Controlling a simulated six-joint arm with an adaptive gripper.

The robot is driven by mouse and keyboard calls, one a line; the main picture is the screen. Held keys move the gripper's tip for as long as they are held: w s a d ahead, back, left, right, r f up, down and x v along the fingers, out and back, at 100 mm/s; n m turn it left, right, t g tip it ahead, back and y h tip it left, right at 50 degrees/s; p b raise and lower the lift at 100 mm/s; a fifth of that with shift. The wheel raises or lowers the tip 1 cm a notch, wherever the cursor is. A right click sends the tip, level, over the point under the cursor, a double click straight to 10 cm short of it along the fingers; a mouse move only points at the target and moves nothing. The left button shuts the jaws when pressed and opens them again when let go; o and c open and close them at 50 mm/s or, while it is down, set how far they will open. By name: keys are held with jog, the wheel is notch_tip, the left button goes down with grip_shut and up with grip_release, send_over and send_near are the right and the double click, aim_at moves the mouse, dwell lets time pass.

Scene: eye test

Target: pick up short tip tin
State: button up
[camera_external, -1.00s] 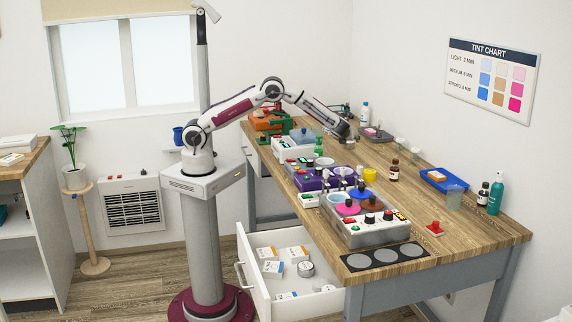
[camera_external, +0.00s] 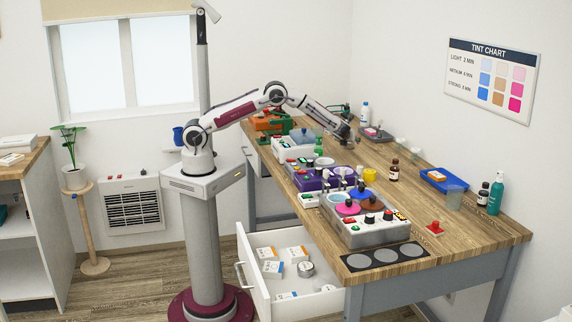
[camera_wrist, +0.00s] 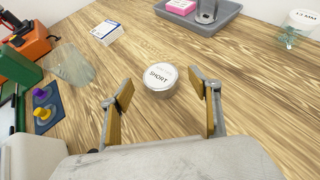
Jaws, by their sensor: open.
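In the wrist view a round tin (camera_wrist: 159,81) with a white lid reading "SHORT" stands on the wooden table. My gripper (camera_wrist: 162,92) is open, with its two tan-padded fingers apart, one to the left and one to the right of the tin. The tin shows between and slightly beyond the fingertips. I cannot tell whether they touch it, but there are gaps on both sides. In the external view my gripper (camera_external: 347,141) is over the far part of the table, and the tin cannot be made out there.
In the wrist view a small white-and-blue box (camera_wrist: 106,32) and a clear cup (camera_wrist: 72,64) are at left. A grey tray (camera_wrist: 232,12) holding a pink box is beyond. A blue card (camera_wrist: 45,108) with pegs lies at left. Bare table is right of the tin.

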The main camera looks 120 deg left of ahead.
jog(key=shift+x, duration=1.15)
jog(key=c, duration=1.2)
